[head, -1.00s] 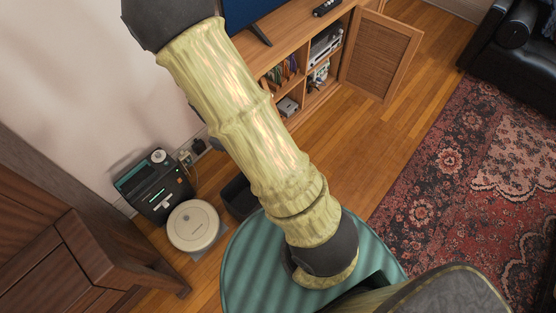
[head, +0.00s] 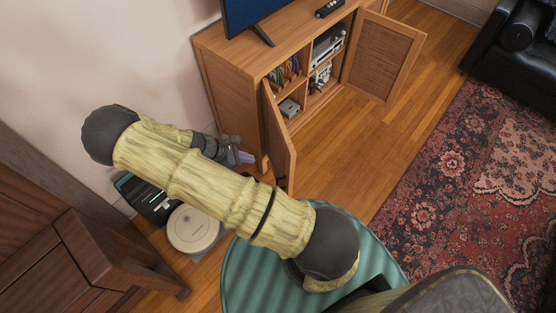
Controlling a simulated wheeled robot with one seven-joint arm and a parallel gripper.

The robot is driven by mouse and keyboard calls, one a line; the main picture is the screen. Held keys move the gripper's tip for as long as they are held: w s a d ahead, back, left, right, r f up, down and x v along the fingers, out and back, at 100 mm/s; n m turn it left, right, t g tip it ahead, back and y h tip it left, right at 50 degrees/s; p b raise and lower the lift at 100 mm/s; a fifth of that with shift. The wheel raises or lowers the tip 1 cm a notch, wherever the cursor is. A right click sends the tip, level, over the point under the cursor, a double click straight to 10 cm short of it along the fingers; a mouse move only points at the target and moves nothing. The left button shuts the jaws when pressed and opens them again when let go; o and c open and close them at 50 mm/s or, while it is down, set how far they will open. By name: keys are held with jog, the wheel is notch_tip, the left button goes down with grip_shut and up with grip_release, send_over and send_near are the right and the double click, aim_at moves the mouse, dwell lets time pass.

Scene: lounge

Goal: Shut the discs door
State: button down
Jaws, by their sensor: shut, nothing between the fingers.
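A wooden media cabinet (head: 225,65) stands along the wall with two doors open. The left door (head: 281,140) swings out toward me beside a shelf of thin coloured cases (head: 284,72), which may be discs. The slatted right door (head: 384,57) also stands wide open. No label shows which one is the discs door. My gripper (head: 250,157) is shut and empty, just left of the left door, on its outer side. Whether it touches the door or the cabinet side cannot be told. My arm crosses the lower left of the view.
A round robot vacuum (head: 194,229) and a black device (head: 143,194) stand on the floor at left, partly behind my arm. A dark wooden cabinet (head: 80,262) fills the lower left. The wood floor (head: 350,135) before the media cabinet is clear. A red rug (head: 450,160) and black sofa (head: 515,55) lie right.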

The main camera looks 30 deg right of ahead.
jog(key=shift+d+f, duration=0.1)
jog(key=p, duration=0.3)
send_near(287, 162)
jog(key=x, duration=0.5)
jog(key=shift+s+f, duration=0.15)
jog(key=shift+s, duration=0.05)
jog(key=shift+d+f, duration=0.1)
jog(key=shift+d, duration=0.15)
jog(key=shift+d, duration=0.15)
